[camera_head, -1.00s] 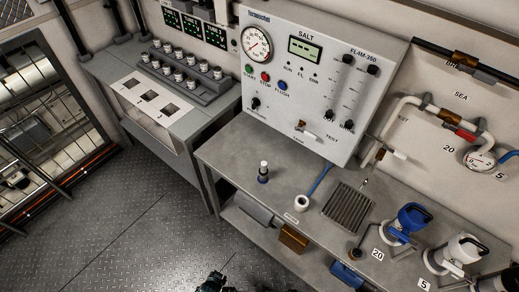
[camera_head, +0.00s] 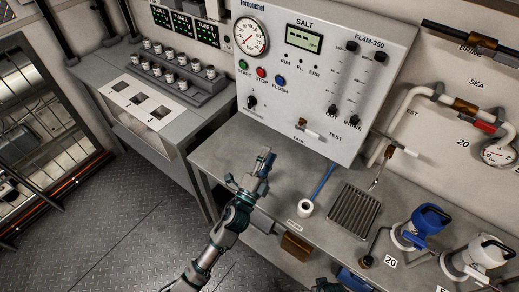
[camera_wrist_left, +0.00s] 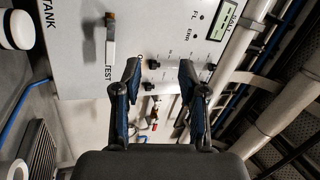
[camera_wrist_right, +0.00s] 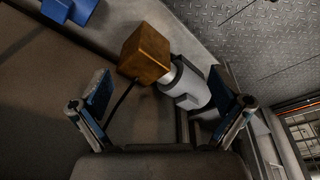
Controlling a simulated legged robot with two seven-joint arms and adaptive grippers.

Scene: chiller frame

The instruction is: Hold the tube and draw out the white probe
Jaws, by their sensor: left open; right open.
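A small white cup-like piece (camera_head: 305,208) stands on the bench top with a blue cable or tube (camera_head: 323,182) running up from it toward the panel. My left gripper (camera_head: 267,160) is open above the bench, left of this piece, and covers the spot where a dark bottle with a white top stood. In the left wrist view the open fingers (camera_wrist_left: 160,85) have nothing between them. A white rounded thing (camera_wrist_left: 17,29) shows at the upper left there; I cannot tell which it is. My right gripper (camera_wrist_right: 160,110) is open and empty. No probe can be told apart.
The control panel (camera_head: 315,85) stands behind the bench. A ribbed grate (camera_head: 354,211) lies right of the white piece, with blue-and-white fittings (camera_head: 420,226) further right. A brown box (camera_head: 296,246) is below the bench; it also shows in the right wrist view (camera_wrist_right: 146,54).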

